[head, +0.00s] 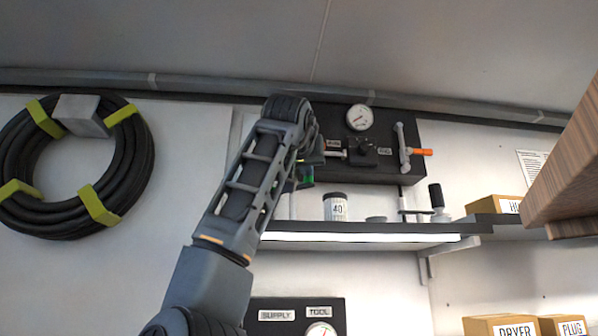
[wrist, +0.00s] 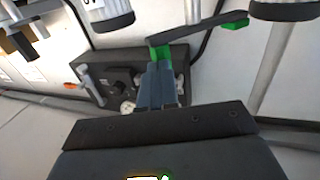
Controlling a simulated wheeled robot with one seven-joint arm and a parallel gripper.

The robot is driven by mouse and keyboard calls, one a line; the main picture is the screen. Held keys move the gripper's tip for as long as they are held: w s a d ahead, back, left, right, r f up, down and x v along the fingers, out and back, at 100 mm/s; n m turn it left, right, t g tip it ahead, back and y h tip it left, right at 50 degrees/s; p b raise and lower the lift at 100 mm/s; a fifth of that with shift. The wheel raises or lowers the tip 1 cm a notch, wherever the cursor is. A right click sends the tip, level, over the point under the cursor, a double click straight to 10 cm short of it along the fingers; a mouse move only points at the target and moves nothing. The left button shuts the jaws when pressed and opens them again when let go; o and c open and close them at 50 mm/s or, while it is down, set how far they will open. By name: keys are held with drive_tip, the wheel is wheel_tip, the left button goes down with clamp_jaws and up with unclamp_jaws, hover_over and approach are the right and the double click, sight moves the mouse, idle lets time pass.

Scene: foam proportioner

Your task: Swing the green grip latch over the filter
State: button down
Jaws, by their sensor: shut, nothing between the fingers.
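The latch (wrist: 200,31) is a dark bar with green parts, high in the wrist view. One green part lies just beyond my fingertips, and another is under its right end. In the head view, a bit of its green (head: 306,174) shows beside my arm; the rest is hidden. My gripper (wrist: 158,72) is shut and empty, its tips close to the latch's left green part; I cannot tell if they touch. A white canister marked 40 (head: 337,208), perhaps the filter, stands on the shelf; a white, dark-rimmed canister (wrist: 108,12) shows upper left in the wrist view.
A black panel (head: 400,166) with a gauge (head: 359,117) and an orange-tipped handle (head: 421,152) is on the wall behind. The shelf (head: 375,238) runs below it. A wooden cabinet (head: 570,165) juts in at right. A coiled hose (head: 130,165) hangs at left.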

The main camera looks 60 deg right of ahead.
drive_tip(key=shift+s+d+n+t+y+b, duration=0.2)
drive_tip(key=shift+d+n+t+y, duration=0.7)
drive_tip(key=shift+t, duration=0.3)
drive_tip(key=shift+s+d+n+t+y+b, duration=0.2)
drive_tip(key=shift+d+n+t+y, duration=0.55)
drive_tip(key=shift+d+n+t, duration=0.35)
drive_tip(key=shift+s+d+n+t+y+b, duration=0.1)
drive_tip(key=shift+s+d+n+t+y, duration=0.1)
drive_tip(key=shift+d+n+t+y, duration=0.85)
drive_tip(key=shift+a+r+m+t, duration=0.1)
drive_tip(key=shift+a+m+t, duration=0.15)
drive_tip(key=shift+a, duration=0.05)
